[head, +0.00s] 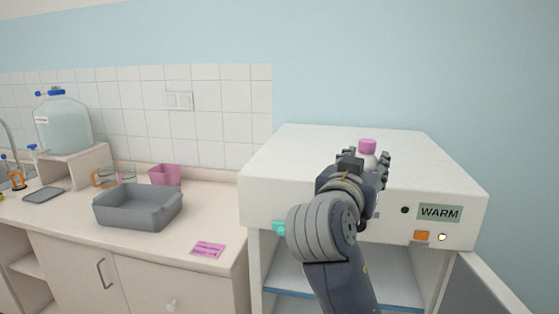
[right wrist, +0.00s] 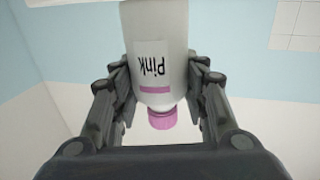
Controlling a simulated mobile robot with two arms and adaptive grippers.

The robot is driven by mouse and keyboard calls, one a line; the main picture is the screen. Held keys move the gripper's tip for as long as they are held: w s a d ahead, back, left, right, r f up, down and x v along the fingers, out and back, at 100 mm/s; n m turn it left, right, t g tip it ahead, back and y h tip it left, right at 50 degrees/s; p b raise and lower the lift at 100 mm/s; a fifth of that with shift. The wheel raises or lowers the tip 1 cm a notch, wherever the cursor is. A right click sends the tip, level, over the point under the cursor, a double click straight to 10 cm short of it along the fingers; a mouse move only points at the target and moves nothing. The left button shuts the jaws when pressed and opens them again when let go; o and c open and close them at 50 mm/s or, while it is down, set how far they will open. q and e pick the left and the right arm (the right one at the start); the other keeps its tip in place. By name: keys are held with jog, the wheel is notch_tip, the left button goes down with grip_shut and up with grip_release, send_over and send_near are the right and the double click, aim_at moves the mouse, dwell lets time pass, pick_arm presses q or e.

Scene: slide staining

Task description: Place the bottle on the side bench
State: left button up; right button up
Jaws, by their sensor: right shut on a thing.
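The bottle (right wrist: 158,45) is white with a pink cap and a label reading "Pink". In the right wrist view it sits between the two fingers of my right gripper (right wrist: 158,85), which is shut on it. In the head view the bottle's pink cap (head: 367,146) shows above my right gripper (head: 366,162), in front of the white cabinet marked "WARM"; most of the bottle is hidden by the gripper. I cannot tell whether the bottle touches the cabinet top. The bench (head: 165,238) with a pale top stands to the left. My left gripper is not in view.
A grey tray (head: 138,220), a pink container (head: 165,175) and a pink card (head: 208,249) are on the bench. A large carboy (head: 63,125) stands on a riser at the left. The white cabinet (head: 290,165) has an open door (head: 480,290) at lower right.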

notch_tip(320, 180, down, 18)
jog(key=s+d+f+n+t+y, duration=0.1)
jog(key=s+d+n+t+y, duration=0.1)
jog(key=n+y, duration=0.15)
jog(key=s+f+n+y, duration=0.1)
jog(key=s+f+y, duration=0.1)
jog(key=s+f, duration=0.4)
jog(key=s+a+f+n+y, duration=0.1)
jog(key=s+f+y, duration=0.2)
jog(key=s, duration=1.1)
notch_tip(320, 180, down, 4)
jog(key=shift+s+r+n+t+y, duration=0.1)
jog(key=shift+s+n+t+y, duration=0.2)
jog(key=shift+n+y, duration=0.05)
